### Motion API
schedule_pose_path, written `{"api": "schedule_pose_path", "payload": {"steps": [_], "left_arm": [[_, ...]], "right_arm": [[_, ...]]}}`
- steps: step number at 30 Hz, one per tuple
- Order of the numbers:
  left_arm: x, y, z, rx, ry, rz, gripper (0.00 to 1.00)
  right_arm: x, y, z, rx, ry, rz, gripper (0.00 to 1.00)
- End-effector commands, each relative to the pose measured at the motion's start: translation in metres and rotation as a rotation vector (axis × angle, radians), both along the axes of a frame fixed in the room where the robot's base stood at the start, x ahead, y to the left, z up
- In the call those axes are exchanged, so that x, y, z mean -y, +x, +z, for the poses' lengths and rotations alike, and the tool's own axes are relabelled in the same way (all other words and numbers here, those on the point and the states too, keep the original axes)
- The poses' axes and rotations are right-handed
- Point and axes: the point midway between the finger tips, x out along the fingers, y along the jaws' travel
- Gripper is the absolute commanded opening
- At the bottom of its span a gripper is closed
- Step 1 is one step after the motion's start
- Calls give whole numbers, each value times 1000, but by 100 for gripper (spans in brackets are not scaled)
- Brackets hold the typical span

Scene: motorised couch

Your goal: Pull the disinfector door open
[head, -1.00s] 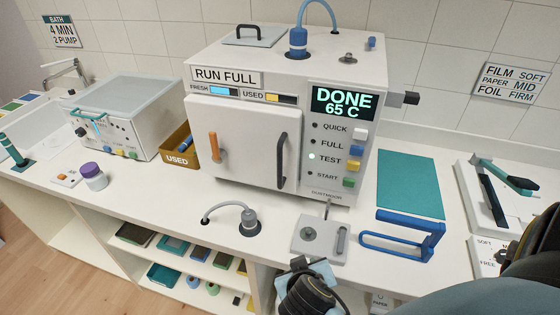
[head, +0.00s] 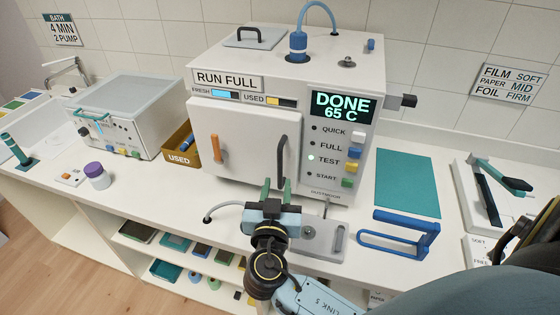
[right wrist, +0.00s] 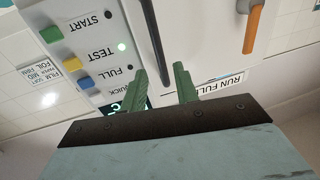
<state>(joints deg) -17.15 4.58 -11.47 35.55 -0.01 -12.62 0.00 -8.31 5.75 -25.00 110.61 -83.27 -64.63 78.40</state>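The white disinfector (head: 250,100) stands on the counter, and its display reads DONE 65 C. Its door (head: 236,145) looks closed. An orange handle (head: 215,148) is on the door's left side and a dark vertical handle (head: 281,161) is near its right edge. My right gripper (head: 275,190) is open, with green fingers, in front of and below the dark handle. In the right wrist view the dark handle (right wrist: 153,45) shows beyond and between the spread fingers (right wrist: 160,75); nothing is held. My left gripper is not in view.
A grey plate (head: 328,240) and a blue frame (head: 400,235) lie to the right. A yellow USED bin (head: 180,158) stands left of the disinfector.

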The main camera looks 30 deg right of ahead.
Motion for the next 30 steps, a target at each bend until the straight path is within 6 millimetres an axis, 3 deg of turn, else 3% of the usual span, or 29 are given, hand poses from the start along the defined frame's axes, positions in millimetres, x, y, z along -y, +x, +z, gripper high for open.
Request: {"api": "schedule_pose_path", "payload": {"steps": [4,10,23,30], "left_arm": [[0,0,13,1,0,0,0],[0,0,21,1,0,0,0],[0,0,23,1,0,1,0],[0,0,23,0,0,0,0]], "right_arm": [[20,26,4,0,-5,0,30],[38,49,2,-1,-2,1,30],[46,58,-1,-3,1,1,30],[46,58,-1,-3,1,1,3]]}}
